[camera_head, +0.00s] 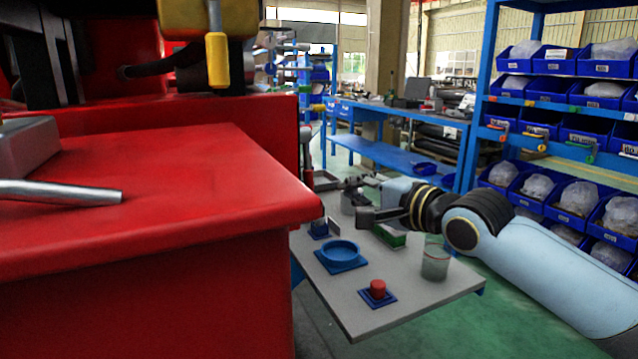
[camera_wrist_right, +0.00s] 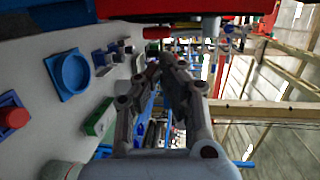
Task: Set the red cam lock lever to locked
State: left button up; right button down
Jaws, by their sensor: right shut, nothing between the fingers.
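My right gripper (camera_head: 362,212) reaches in from the right over the grey table (camera_head: 415,293), its fingers pointing left. It is shut with nothing held; its fingers also show close together in the wrist view (camera_wrist_right: 162,70). A red round knob (camera_head: 377,289) sits upright on a blue square base at the table's front; it shows in the wrist view (camera_wrist_right: 14,118) at the far left. The gripper is apart from it, further back. A red cylindrical part (camera_wrist_right: 157,32) lies beyond the fingers in the wrist view. I cannot tell which red part is the cam lock lever. My left gripper is not in view.
A blue round dish (camera_head: 341,252), a blue block with a metal plate (camera_head: 319,231), a green block (camera_head: 390,237) and a clear cup (camera_head: 435,263) stand on the table. A large red cabinet (camera_head: 150,190) blocks the left. Blue bin shelves (camera_head: 485,75) stand at right.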

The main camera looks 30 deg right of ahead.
aim_at(312, 179)
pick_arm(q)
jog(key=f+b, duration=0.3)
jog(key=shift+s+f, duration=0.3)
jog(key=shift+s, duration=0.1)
pick_arm(e)
jog(key=w, duration=0.3)
jog(key=w+a+f, duration=0.1)
jog(key=w, duration=0.6)
jog(key=shift+w+a+f, duration=0.15)
jog(key=shift+w+a, duration=0.15)
jog(key=w+f+t+b, duration=0.1)
jog(key=b, duration=0.2)
jog(key=shift+f, duration=0.15)
pick_arm(q)
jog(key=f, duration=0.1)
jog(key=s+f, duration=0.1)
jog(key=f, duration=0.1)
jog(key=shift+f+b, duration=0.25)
jog(key=shift+b, duration=0.05)
pick_arm(e)
jog(key=shift+w+r+t, duration=0.15)
jog(key=shift+r+t, duration=0.2)
jog(key=shift+t, duration=0.15)
